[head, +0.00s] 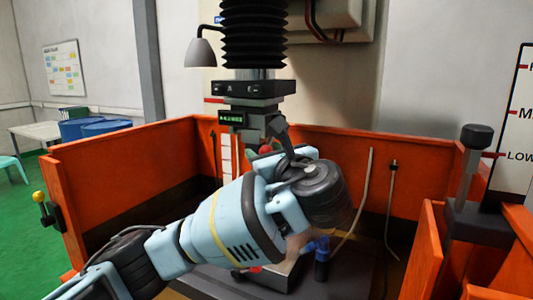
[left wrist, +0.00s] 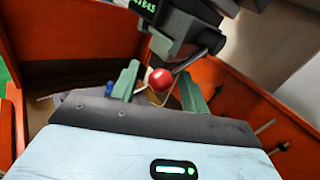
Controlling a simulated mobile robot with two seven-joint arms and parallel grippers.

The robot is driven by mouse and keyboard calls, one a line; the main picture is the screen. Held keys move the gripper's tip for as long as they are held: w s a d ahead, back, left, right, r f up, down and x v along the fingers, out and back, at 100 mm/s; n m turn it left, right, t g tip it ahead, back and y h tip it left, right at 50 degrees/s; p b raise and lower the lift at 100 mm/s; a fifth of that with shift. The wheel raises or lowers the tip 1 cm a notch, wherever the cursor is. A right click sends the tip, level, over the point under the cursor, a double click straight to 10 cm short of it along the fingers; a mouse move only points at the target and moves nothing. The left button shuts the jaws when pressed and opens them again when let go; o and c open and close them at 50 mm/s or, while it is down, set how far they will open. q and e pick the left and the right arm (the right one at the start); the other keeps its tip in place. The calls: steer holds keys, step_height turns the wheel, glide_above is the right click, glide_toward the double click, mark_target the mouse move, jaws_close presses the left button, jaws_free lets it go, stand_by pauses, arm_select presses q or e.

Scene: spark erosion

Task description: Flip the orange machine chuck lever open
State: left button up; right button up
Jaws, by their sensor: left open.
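The machine chuck (head: 262,122) hangs under the black bellows column, with a green-lit display on its front. A lever with a round red ball knob (left wrist: 160,80) reaches out from the dark chuck block (left wrist: 188,38) in the left wrist view. The knob (head: 265,150) also shows small in the head view, just below the chuck; no clearly orange lever shows. My left gripper (left wrist: 159,71) is open, with its green fingers on either side of the knob in the picture. I cannot tell whether they touch it. My left forearm and wrist hide part of the tank in the head view. My right gripper is not in view.
Orange tank walls (head: 120,178) surround the work area. A dark post with a knob (head: 472,160) stands at the right, beside a white level scale (head: 513,125). A small blue-capped item (head: 321,258) stands below my wrist. Hoses hang on the back wall.

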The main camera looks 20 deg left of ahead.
arm_select(q)
jaws_close()
steer(key=shift+r, duration=0.1)
steer(key=shift+s+r, duration=0.1)
steer(key=shift+s+a+r+m+g+h, duration=0.1)
steer(key=shift+s+r+m+g+h, duration=0.2)
steer(key=shift+r+m+g, duration=0.5)
steer(key=shift+s+a+r+m+g+h, duration=0.1)
steer(key=shift+s+r+m+g+h, duration=0.2)
steer(key=shift+r+m+g, duration=0.4)
steer(key=shift+s+r+m+g+h, duration=0.3)
steer(key=shift+r+m+g, duration=0.2)
steer(key=shift+r+m, duration=0.5)
steer(key=shift+r, duration=0.2)
